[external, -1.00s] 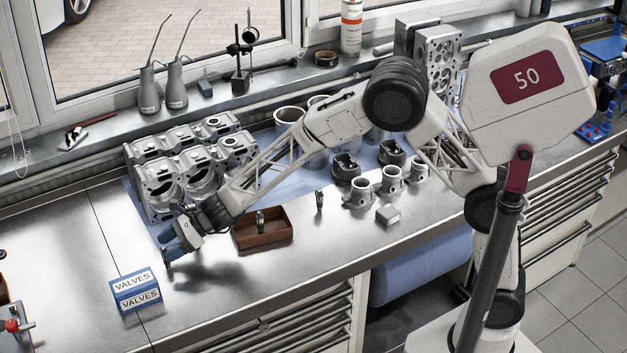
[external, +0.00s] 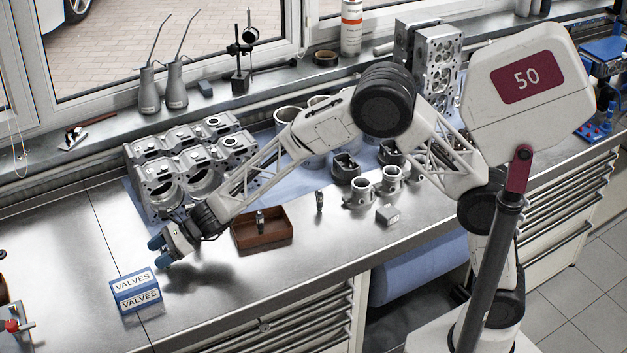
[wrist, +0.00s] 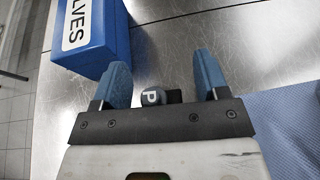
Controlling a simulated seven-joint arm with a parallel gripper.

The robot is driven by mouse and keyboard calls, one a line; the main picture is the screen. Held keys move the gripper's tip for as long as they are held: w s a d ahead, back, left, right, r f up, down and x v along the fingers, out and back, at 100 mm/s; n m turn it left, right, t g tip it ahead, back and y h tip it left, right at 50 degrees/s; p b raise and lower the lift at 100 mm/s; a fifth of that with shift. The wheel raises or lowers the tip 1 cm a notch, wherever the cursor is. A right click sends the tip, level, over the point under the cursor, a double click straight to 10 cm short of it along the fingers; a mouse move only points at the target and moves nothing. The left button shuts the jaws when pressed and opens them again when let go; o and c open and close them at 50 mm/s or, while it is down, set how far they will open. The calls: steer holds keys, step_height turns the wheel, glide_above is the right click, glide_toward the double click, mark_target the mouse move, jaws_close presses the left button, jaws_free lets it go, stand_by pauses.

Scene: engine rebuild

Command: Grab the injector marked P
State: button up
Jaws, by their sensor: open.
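Finger contact with the injector is not visible. In the external view I cannot make out this injector around the gripper.
A blue valves box (external: 135,291) stands close by. A brown tray (external: 262,241) holds an upright injector-like part (external: 260,222); another similar part (external: 320,201) stands to its right. A cylinder block (external: 185,170) is behind.

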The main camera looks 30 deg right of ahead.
steer(key=c, duration=1)
steer(key=shift+r, duration=0.2)
steer(key=shift+r, duration=1.4)
steer(key=shift+s+d+r, duration=0.15)
steer(key=shift+d+r, duration=0.05)
steer(key=shift+r, duration=0.05)
steer(key=s+d, duration=0.3)
steer(key=d, duration=0.1)
steer(key=s+d+r, duration=0.1)
steer(key=s+d, duration=0.2)
steer(key=d, duration=0.1)
steer(key=s+d, duration=0.3)
steer(key=d, duration=0.1)
steer(key=shift+s+r, duration=0.15)
steer(key=shift+s, duration=0.15)
